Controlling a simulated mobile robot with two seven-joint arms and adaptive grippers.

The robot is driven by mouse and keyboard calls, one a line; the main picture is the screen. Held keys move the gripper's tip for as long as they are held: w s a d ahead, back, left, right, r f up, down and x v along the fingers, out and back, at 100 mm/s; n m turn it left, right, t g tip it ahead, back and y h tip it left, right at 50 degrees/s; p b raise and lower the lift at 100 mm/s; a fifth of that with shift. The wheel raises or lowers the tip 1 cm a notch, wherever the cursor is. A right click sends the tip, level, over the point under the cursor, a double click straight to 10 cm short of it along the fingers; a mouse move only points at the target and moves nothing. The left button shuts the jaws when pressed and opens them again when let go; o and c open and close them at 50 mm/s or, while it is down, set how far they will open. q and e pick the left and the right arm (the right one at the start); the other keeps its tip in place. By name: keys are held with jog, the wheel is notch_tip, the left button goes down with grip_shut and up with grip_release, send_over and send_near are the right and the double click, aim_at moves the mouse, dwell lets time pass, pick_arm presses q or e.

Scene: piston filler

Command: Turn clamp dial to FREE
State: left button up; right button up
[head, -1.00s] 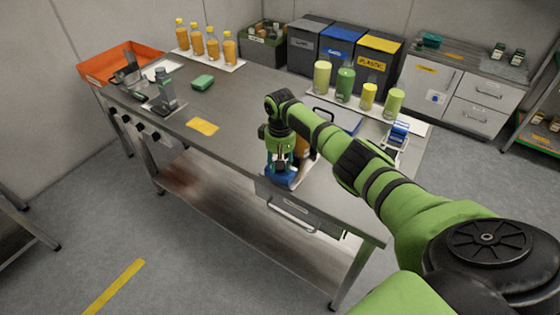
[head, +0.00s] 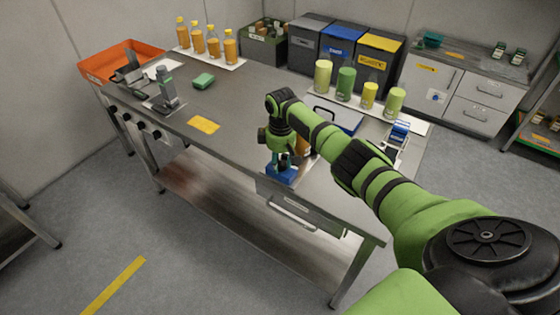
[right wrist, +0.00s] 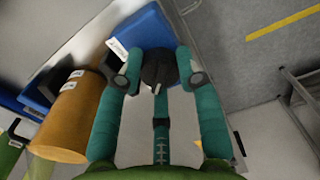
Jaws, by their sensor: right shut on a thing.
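The clamp dial (right wrist: 157,68) is a dark round knob with a short white mark on its near side. It sits on a blue clamp block (right wrist: 146,28) with a white label at its left. My right gripper (right wrist: 160,72) is shut on the dial, one teal finger on each side. In the head view the right gripper (head: 283,160) points down onto the blue block (head: 281,175) at the table's front edge. There the fingers hide most of the dial. Any FREE marking is not readable. My left gripper is not in view.
An orange-brown cylinder (right wrist: 72,117) stands close beside the gripper. A drawer (head: 298,210) is below the clamp. Bottles of orange liquid (head: 213,48) and green containers (head: 345,84) stand toward the back. A yellow cloth (head: 203,125) lies left, with bare tabletop around it.

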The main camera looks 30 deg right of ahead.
aim_at(283, 164)
jog(key=shift+s+d+f, duration=0.1)
jog(key=shift+s+f, duration=0.15)
jog(key=shift+s, duration=0.1)
jog(key=o, duration=1.1)
jog(key=shift+o, duration=0.2)
jog(key=shift+r, duration=0.2)
jog(key=shift+r, duration=0.1)
jog(key=shift+w+r, duration=0.15)
jog(key=shift+r, duration=0.15)
notch_tip(283, 164, up, 11)
jog(key=shift+s+r, duration=0.15)
jog(key=shift+s, duration=0.05)
